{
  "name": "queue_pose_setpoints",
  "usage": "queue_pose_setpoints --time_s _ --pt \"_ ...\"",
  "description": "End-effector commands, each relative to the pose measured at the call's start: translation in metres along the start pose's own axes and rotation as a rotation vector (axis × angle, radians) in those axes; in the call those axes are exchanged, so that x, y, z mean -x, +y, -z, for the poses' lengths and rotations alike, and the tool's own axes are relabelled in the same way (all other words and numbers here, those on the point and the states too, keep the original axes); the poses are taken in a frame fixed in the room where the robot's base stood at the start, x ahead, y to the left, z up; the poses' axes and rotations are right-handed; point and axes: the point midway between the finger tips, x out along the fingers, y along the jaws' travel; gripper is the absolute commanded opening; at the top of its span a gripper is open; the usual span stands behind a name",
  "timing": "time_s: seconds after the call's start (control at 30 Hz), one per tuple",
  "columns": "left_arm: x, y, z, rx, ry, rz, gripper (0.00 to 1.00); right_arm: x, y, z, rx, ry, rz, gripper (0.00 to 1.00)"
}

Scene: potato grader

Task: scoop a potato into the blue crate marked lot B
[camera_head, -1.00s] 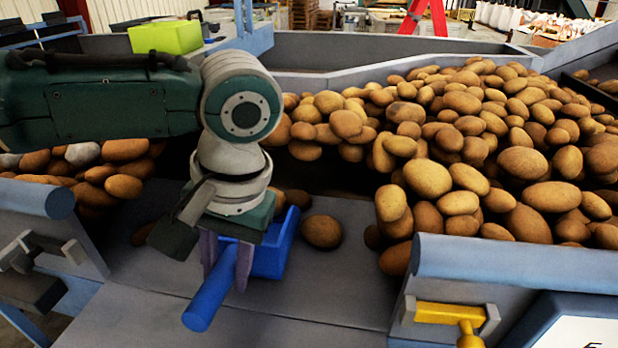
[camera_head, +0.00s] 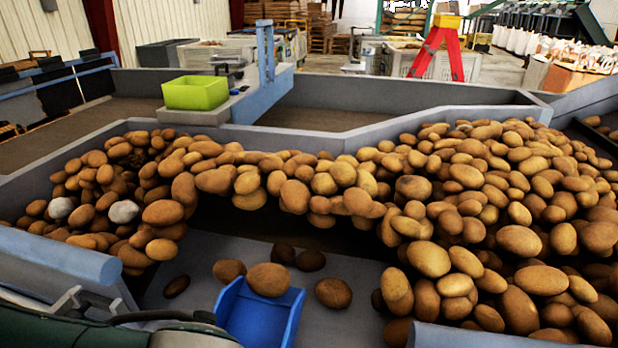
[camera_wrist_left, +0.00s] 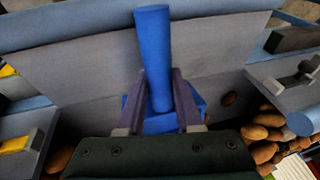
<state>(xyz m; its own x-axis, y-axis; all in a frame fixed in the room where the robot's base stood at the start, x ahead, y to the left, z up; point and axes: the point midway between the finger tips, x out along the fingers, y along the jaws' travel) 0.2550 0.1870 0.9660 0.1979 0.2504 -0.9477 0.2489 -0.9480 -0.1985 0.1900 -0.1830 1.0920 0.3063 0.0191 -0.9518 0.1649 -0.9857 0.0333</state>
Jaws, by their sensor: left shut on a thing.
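A blue scoop (camera_head: 258,314) lies low over the grey belt at the bottom of the head view. One brown potato (camera_head: 268,279) overlaps the scoop's far end, seemingly at its mouth; how far in it rests I cannot tell. Other loose potatoes lie close by, one to the right (camera_head: 333,293) and one behind to the left (camera_head: 229,270). My left gripper (camera_wrist_left: 160,104) is shut on the scoop's blue handle (camera_wrist_left: 153,45) in the left wrist view; its jaws are outside the head view. My right gripper is not in view. No blue crate marked lot B shows.
A large potato heap (camera_head: 500,210) fills the right, and another pile (camera_head: 130,190) with pale lumps lies left. A lime-green crate (camera_head: 195,94) stands on the ledge behind. Grey side walls (camera_head: 60,248) bound the belt.

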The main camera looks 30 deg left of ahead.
Motion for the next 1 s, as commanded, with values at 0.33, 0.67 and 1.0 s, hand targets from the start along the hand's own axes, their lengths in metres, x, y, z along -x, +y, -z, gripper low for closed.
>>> queue_pose_setpoints --time_s 0.33,0.67,1.0 --pt "0.021 -0.003 -0.034 -0.001 -0.002 0.001 0.0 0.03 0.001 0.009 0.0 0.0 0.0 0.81" --pt "0.037 -0.005 -0.067 -0.001 -0.002 0.001 0.0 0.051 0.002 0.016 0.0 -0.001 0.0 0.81" --pt "0.051 -0.007 -0.1 0.0 -0.002 0.0 0.0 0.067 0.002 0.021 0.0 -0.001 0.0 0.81"
